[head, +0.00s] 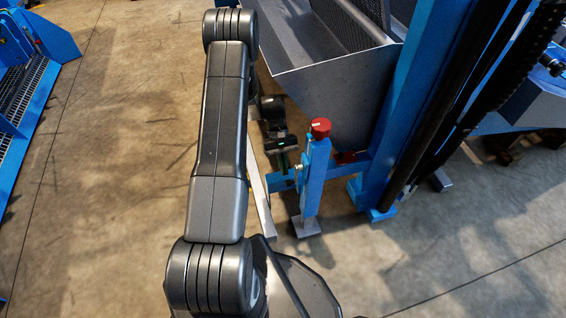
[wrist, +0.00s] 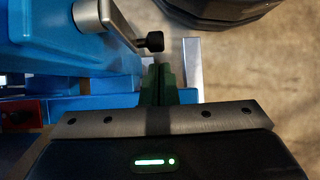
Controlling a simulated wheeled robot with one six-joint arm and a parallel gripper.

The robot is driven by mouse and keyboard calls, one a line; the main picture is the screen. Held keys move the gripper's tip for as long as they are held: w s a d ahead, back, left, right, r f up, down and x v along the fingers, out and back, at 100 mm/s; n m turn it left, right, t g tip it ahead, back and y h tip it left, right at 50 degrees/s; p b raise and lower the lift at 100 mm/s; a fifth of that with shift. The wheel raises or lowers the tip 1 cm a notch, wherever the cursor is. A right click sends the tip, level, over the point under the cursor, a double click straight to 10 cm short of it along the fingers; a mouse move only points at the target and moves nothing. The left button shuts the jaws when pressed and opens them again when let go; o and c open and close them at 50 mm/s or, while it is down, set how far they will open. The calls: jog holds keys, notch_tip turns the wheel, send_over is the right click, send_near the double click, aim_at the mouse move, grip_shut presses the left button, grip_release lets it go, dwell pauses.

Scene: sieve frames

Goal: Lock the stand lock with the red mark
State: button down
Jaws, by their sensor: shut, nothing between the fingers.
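The blue stand post (head: 314,180) has a red cap (head: 320,127) with a pale mark on top and stands on a grey foot. In the wrist view a silver lever (wrist: 92,14) with a black knob (wrist: 151,42) sticks out from the blue stand (wrist: 50,45); I take this as the stand lock. My gripper (head: 283,166) is beside the post, on its left. In the wrist view its green fingers (wrist: 158,74) are together and empty, just below the black knob in the picture. I cannot tell whether they touch it.
A grey metal hopper (head: 335,90) and a large blue upright (head: 405,110) stand right behind the post. Another blue machine (head: 30,90) with a grating is at the far left. Bare concrete floor (head: 120,180) lies between it and my arm.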

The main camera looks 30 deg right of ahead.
jog(key=shift+s+a+f, duration=0.15)
jog(key=shift+s+f, duration=0.35)
jog(key=shift+s, duration=0.05)
jog(key=shift+s, duration=0.1)
dwell(0.3)
jog(key=w+d+r, duration=0.1)
jog(key=w+r, duration=0.1)
jog(key=w, duration=0.5)
jog(key=w+d+r+p, duration=0.1)
jog(key=w+d+r, duration=0.1)
jog(key=w, duration=0.5)
jog(key=shift+w+d, duration=0.2)
jog(key=shift+w, duration=0.05)
jog(key=shift+s, duration=0.1)
